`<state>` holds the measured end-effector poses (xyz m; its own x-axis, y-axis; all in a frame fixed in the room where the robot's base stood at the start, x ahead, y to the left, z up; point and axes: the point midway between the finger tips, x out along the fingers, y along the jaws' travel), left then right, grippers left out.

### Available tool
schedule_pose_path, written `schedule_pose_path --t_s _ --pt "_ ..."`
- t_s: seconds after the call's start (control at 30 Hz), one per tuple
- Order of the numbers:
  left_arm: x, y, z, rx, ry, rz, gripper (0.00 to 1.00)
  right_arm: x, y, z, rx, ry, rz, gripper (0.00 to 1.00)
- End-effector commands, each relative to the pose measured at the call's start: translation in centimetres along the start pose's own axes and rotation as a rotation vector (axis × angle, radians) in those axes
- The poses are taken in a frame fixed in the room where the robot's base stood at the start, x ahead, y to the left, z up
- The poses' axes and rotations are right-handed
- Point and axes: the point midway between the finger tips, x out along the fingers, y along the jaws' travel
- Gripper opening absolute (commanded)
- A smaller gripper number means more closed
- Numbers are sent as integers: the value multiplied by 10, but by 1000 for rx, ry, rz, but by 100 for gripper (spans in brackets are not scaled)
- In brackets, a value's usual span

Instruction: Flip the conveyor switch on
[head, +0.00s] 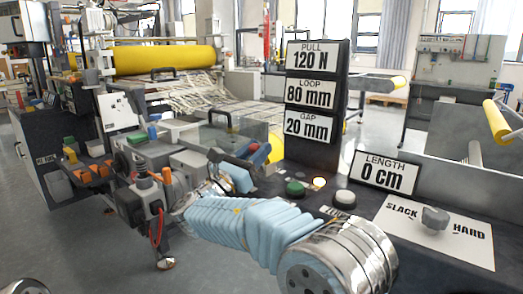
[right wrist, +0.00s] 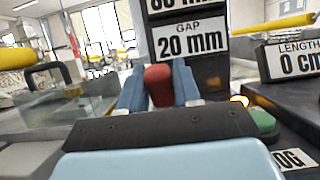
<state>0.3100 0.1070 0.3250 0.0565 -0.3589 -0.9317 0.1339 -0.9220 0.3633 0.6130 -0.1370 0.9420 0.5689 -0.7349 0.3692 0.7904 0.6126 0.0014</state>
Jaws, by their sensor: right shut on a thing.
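A red knob (right wrist: 158,84), which looks like the handle of the conveyor switch, stands between the two blue fingers of my right gripper (right wrist: 160,88) in the right wrist view. The fingers are shut on it from both sides. Its base is hidden behind the dark gripper body. In the head view my right gripper (head: 245,153) reaches to the back of the dark console, left of the green button (head: 295,188), and it mostly covers the knob. Whether the switch is on or off cannot be told. My left gripper is out of view.
The display stack (head: 316,92) reads 120 N, 80 mm and 20 mm. The LENGTH sign (head: 384,174) reads 0 cm. A white button (head: 344,199) and a grey SLACK/HARD knob (head: 435,217) are on the console to the right. A clear guard box (head: 225,133) stands close left of the gripper.

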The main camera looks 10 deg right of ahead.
Motion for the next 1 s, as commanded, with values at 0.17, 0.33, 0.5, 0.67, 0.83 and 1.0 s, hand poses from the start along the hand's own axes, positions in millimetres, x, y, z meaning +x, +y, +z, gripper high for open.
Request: schedule_pose_path --t_s 0.17,0.33,0.5,0.67,0.83,1.0 --pt "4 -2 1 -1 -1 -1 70 -4 1 -2 0 -65 5 0" --pt "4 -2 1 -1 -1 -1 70 -4 1 -2 0 -65 5 0" --pt "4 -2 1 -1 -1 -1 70 -5 1 -2 -1 -63 5 46" --pt "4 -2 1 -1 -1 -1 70 -4 0 -2 -1 -63 4 53" --pt "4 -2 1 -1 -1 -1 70 -5 0 -2 -1 -62 4 53" --pt "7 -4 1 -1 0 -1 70 -24 1 -4 -1 -62 7 53"
